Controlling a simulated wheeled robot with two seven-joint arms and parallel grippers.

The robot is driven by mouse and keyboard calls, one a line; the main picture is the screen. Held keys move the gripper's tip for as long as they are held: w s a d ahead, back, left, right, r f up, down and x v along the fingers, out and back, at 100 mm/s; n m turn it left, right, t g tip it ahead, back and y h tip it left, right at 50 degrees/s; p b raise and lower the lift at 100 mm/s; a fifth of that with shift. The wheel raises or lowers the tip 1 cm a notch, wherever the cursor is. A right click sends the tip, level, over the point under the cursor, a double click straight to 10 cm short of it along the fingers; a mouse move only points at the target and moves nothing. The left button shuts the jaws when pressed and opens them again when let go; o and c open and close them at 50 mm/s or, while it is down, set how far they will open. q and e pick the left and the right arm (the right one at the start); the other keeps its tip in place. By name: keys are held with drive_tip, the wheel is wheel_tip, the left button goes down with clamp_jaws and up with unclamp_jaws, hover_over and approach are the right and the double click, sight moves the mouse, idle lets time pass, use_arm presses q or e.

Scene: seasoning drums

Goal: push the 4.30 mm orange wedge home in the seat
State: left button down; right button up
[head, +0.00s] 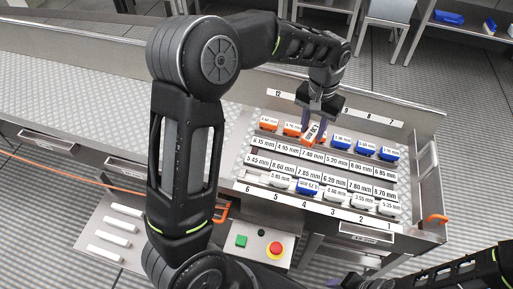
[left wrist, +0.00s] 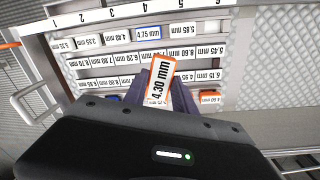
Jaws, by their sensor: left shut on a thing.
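The orange wedge (head: 311,133) has a white label, which reads 4.30 mm in the left wrist view (left wrist: 159,82). My left gripper (head: 312,118) is shut on it, over the back row of the labelled rack (head: 250,160). In the left wrist view the wedge stands tilted between the two fingers of the gripper (left wrist: 160,98). The seat under it is hidden by the wedge and fingers, and I cannot tell whether the wedge touches it. The end of my right arm shows only in part at the bottom right of the head view; its jaws are unclear.
Other orange wedges (head: 268,125) stand left of the held one, blue wedges (head: 364,148) to its right. The front row holds grey wedges and a blue 4.75 mm one (head: 307,188). A green button (head: 241,241) and red button (head: 276,249) sit in front.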

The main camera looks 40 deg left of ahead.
use_arm(q)
drive_tip(key=s+a+f+n+b, duration=0.2)
drive_tip(key=s+a+f+n, duration=0.2)
drive_tip(key=n, duration=0.7)
drive_tip(key=s+a+f+n+b, duration=0.3)
drive_tip(key=s+a+n, duration=0.3)
drive_tip(key=a+n, duration=0.2)
drive_tip(key=n, duration=0.2)
drive_tip(key=shift+s+f+n, duration=0.15)
drive_tip(key=shift+f+n, duration=0.2)
drive_tip(key=shift+n, duration=0.05)
drive_tip(key=shift+b, duration=0.35)
drive_tip(key=shift+s+a+f+b, duration=0.1)
drive_tip(key=shift+a+f+b, duration=0.05)
drive_tip(key=shift+f+b, duration=1.2)
drive_tip(key=shift+a+f+b, duration=0.1)
drive_tip(key=shift+f+b, duration=0.85)
drive_tip(key=shift+f, duration=0.65)
drive_tip(key=shift+a+f+b, duration=0.1)
drive_tip(key=shift+f+b, duration=1.3)
drive_tip(key=shift+f, duration=0.2)
drive_tip(key=c, duration=0.9)
unclamp_jaws()
